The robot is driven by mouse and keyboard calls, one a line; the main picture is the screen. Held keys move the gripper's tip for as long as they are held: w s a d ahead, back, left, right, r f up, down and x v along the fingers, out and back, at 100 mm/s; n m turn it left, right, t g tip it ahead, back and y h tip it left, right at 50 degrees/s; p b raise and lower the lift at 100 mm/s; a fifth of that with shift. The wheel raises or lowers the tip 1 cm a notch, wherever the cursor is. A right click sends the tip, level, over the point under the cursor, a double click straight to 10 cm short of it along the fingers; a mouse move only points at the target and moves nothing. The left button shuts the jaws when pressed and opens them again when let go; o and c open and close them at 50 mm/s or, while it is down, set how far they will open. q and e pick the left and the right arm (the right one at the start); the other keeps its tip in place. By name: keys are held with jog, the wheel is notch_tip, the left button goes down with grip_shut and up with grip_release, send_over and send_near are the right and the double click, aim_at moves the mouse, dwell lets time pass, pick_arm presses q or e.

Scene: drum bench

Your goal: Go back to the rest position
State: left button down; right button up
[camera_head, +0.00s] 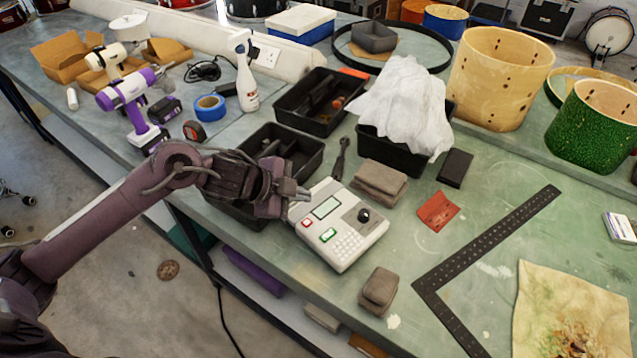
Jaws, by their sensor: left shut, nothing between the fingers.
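My left arm comes in from the left. Its gripper (300,194) is shut and empty, at the upper left corner of a white keypad device (338,240) with a small screen, a red button, a green button and a black knob. The gripper overlaps the device's edge in the picture; I cannot tell whether they touch. Behind the gripper is a black tray (262,141), partly hidden by my arm. My right gripper is not in view.
A wrench (341,158), folded grey cloths (379,182) and a metal square (455,325) lie nearby on the green bench. A black bin with white cloth (405,105), a spray bottle (246,75), purple drill (132,100) and drum shells (497,80) stand farther back.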

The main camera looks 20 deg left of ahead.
pick_arm(q)
jog(key=shift+d, duration=0.1)
jog(key=s+d+n+t+y, duration=0.1)
jog(key=s+d+n+t, duration=0.2)
jog(key=d+n, duration=0.25)
jog(key=s+a+f+n+g+y, duration=0.3)
jog(key=s+a+n, duration=0.15)
jog(key=s, duration=0.35)
jog(key=s+a+f+n+g+y, duration=0.2)
jog(key=s+a+n+g, duration=0.15)
jog(key=s+n, duration=0.35)
jog(key=s+a+f+m+g, duration=0.1)
jog(key=s+f, duration=0.1)
jog(key=f, duration=1.5)
jog(key=s+f, duration=0.3)
jog(key=f, duration=1.3)
jog(key=s+a+f, duration=0.1)
jog(key=s+f, duration=0.7)
jog(key=s, duration=0.1)
jog(key=s+a+f+g, duration=0.1)
jog(key=s+a+f, duration=0.1)
jog(key=s+f, duration=0.5)
jog(key=shift+s+a+f+m, duration=0.3)
jog(key=shift+s+f, duration=0.1)
jog(key=shift+s, duration=0.7)
